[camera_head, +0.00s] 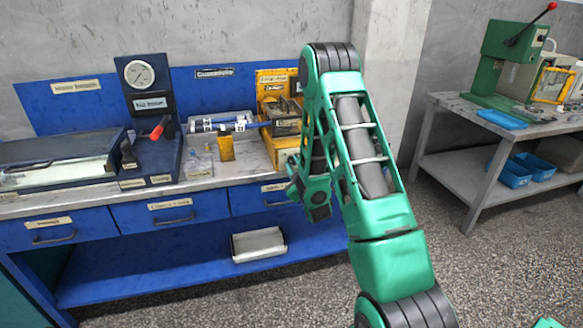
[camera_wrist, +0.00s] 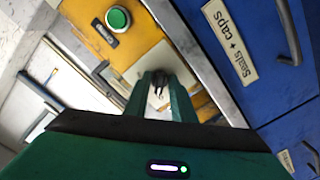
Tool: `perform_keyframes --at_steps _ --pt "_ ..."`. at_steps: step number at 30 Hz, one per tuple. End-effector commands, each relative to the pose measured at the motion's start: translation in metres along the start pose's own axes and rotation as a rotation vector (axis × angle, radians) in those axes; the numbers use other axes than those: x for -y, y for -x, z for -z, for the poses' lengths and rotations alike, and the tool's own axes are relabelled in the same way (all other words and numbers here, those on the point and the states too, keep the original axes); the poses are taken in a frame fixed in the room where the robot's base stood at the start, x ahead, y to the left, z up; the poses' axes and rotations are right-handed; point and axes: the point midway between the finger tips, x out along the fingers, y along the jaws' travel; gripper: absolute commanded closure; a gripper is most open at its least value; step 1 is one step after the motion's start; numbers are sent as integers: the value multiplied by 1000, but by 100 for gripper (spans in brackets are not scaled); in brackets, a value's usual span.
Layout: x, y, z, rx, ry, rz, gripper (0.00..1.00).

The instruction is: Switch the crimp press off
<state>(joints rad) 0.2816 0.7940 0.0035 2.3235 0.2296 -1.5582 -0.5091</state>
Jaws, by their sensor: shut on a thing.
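The crimp press is most likely the yellow machine (camera_head: 283,152) at the right end of the blue bench in the head view; its label is too small to read. My gripper (camera_wrist: 160,84) is at this yellow front, below and right of the green button in the picture. Its green fingers are shut on a small dark part (camera_wrist: 157,90), mostly hidden between them. In the head view my arm partly hides the machine and gripper.
Blue drawers (camera_wrist: 225,45) lie close beside my gripper, one labelled "Seals + caps". On the bench (camera_head: 200,182) stand a pressure gauge (camera_head: 139,74), a red-handled lever (camera_head: 160,128) and a small yellow block (camera_head: 226,148). A green lever press (camera_head: 500,62) stands on the right-hand table.

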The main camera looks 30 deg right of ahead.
Motion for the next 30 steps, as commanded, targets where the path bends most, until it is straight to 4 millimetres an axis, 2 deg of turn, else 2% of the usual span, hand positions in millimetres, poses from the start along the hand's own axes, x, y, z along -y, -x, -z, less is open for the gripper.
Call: perform_keyframes --at_steps 20,21,30 --pt "4 -1 5 -9 57 4 100" --pt "4 -1 5 -9 57 4 72" --pt "2 0 2 -4 59 2 71"
